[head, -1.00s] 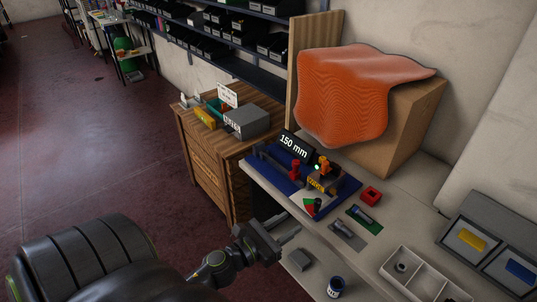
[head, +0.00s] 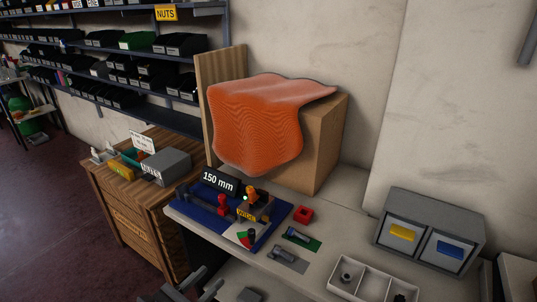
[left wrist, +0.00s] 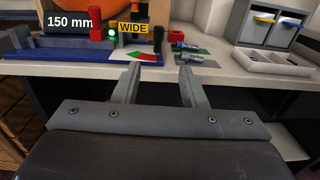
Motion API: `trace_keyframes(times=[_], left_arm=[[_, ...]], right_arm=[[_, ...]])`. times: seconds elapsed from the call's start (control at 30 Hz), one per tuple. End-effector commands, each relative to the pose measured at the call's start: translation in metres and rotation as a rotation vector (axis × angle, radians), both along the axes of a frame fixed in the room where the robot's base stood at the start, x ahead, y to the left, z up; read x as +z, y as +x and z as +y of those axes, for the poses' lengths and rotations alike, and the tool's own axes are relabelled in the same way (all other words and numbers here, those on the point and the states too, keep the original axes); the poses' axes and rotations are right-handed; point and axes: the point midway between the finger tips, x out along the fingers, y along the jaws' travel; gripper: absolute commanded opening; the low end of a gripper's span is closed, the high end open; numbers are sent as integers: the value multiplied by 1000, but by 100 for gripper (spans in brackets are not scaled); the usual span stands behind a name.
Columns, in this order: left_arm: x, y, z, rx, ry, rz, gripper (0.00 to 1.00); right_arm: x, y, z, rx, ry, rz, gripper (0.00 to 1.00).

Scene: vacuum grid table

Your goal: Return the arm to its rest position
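My left gripper (head: 207,279) shows at the bottom edge of the head view, in front of the table's front edge. In the left wrist view the left gripper (left wrist: 160,82) has its two fingers spread wide with nothing between them, pointing at the table front. Most of the left arm is below the head view. My right gripper is in neither view.
The light table (head: 345,236) bears a blue gauge board (head: 207,222) with a "150 mm" display (head: 220,182), a red block (head: 303,215), a divided white tray (head: 372,284) and a grey two-drawer box (head: 430,222). An orange cloth (head: 257,125) drapes a carton. A wooden cabinet (head: 135,215) stands left.

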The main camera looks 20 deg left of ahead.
Motion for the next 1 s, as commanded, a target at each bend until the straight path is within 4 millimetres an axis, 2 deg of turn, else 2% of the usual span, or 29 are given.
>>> trace_keyframes(times=[0.17, 0.27, 0.37, 0.57, 0.7, 0.77, 0.9, 1.0], left_arm=[[-5, 1, 3, 10, -26, 15, 38], [-25, 4, 13, 50, -136, 75, 38], [-65, 5, 30, 136, -348, 180, 38], [-167, -14, 63, 413, -894, 391, 38], [-237, -45, 73, 659, -1268, 487, 38], [-265, -63, 75, 777, -1421, 512, 38], [-324, -112, 69, 1086, -1760, 522, 38], [-360, -153, 57, 1331, -1976, 482, 38]], right_arm=[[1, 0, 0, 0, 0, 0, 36], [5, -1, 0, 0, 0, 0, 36], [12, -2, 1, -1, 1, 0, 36], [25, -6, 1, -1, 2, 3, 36], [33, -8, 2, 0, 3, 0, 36], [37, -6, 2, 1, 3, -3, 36], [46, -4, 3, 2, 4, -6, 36], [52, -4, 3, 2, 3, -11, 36]])
